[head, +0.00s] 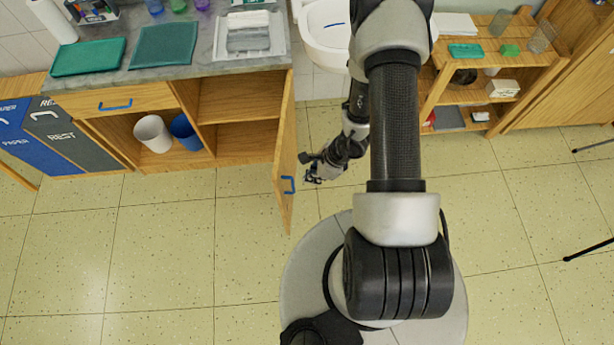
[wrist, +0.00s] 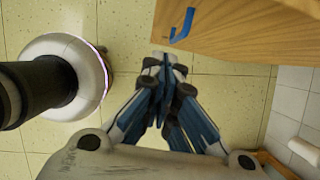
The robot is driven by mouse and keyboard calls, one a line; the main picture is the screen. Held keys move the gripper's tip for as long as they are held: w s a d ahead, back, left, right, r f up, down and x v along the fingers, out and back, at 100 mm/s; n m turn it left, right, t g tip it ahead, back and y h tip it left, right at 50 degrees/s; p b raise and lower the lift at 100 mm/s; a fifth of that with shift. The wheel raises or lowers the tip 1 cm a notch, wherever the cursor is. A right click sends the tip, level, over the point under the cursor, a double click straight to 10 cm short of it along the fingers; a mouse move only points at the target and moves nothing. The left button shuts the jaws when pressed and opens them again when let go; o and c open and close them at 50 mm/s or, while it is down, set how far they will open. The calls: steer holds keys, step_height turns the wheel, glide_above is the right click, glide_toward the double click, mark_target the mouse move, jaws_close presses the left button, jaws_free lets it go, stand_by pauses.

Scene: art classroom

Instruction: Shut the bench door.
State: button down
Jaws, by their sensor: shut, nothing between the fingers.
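The wooden bench door (head: 286,150) stands open, swung out from the right end of the bench (head: 240,104). Its blue handle (head: 288,185) is on the face turned to the right. My gripper (head: 311,179) is just right of the door, on the handle side, near the door's free end. In the wrist view the door (wrist: 245,30) fills the upper right, with the handle (wrist: 182,25) at its left end. My gripper (wrist: 165,62) is shut and empty there, its fingertips close to the door's lower edge. I cannot tell whether they touch it.
The open compartment holds a white bucket (head: 153,134) and a blue bucket (head: 184,131). A white sink (head: 325,40) stands behind my arm, and a low wooden shelf (head: 455,91) is to the right. The tiled floor (head: 160,240) left of the door is clear.

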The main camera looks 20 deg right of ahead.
steer(key=b, duration=0.2)
glide_toward(293, 185)
step_height(293, 185, down, 4)
steer(key=s+a, duration=0.1)
steer(key=s, duration=0.1)
steer(key=a, duration=0.1)
steer(key=w+a, duration=0.1)
steer(key=a, duration=0.1)
steer(key=shift+w+a+r, duration=0.25)
steer(key=shift+r, duration=0.1)
steer(key=shift+a, duration=0.1)
